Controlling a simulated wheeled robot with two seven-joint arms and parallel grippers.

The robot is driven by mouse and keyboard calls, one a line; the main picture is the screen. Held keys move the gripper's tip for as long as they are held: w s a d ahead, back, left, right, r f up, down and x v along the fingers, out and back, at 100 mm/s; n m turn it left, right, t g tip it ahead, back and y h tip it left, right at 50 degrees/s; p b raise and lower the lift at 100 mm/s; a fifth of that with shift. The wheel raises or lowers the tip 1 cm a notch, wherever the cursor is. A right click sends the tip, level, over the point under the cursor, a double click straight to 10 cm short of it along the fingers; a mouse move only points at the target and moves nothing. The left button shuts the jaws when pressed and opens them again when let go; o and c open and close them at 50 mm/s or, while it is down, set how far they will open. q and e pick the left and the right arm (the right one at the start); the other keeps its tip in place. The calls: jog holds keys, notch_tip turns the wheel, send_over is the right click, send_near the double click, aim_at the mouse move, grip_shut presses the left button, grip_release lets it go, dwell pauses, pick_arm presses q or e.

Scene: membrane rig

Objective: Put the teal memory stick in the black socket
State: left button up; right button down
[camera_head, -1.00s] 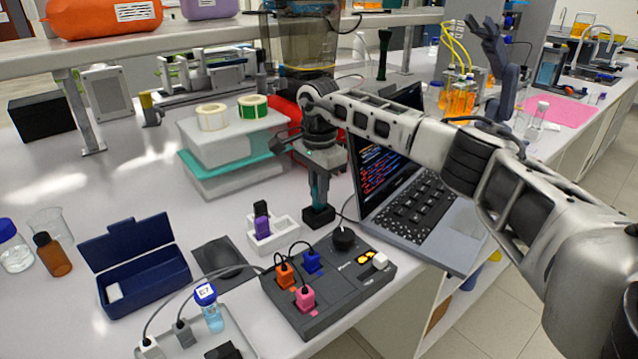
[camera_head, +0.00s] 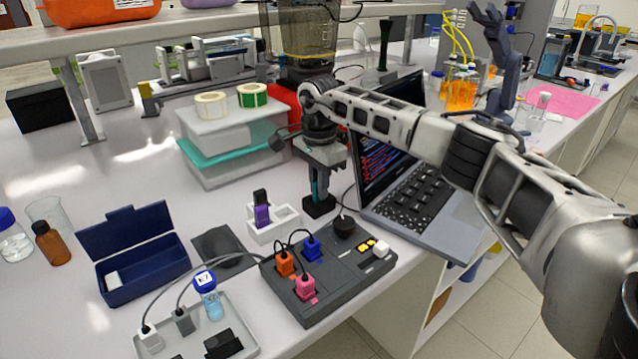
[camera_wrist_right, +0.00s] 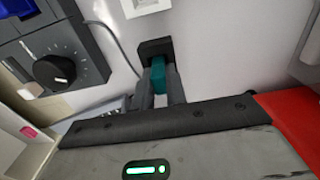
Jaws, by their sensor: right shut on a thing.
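My right gripper (camera_head: 319,185) points down over the black socket (camera_head: 319,207), which stands on the bench just left of the laptop. It is shut on the teal memory stick, and a little teal shows between the fingers. In the right wrist view the teal memory stick (camera_wrist_right: 159,75) sits between the two fingertips (camera_wrist_right: 160,92), with its end against the black socket (camera_wrist_right: 155,47). I cannot tell how deep the stick is in the socket. My left gripper is in neither view.
The laptop (camera_head: 425,205) is close on the right. A white holder with a purple stick (camera_head: 262,212) stands to the left. A dark control box (camera_head: 325,285) with a knob and cables is in front. White-lidded boxes (camera_head: 225,140) stand behind left.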

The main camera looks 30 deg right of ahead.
jog(key=shift+f, duration=0.1)
jog(key=c, duration=1.3)
grip_release()
jog(key=shift+c, duration=0.2)
notch_tip(320, 180, up, 16)
jog(key=b, duration=0.1)
jog(key=shift+f, duration=0.1)
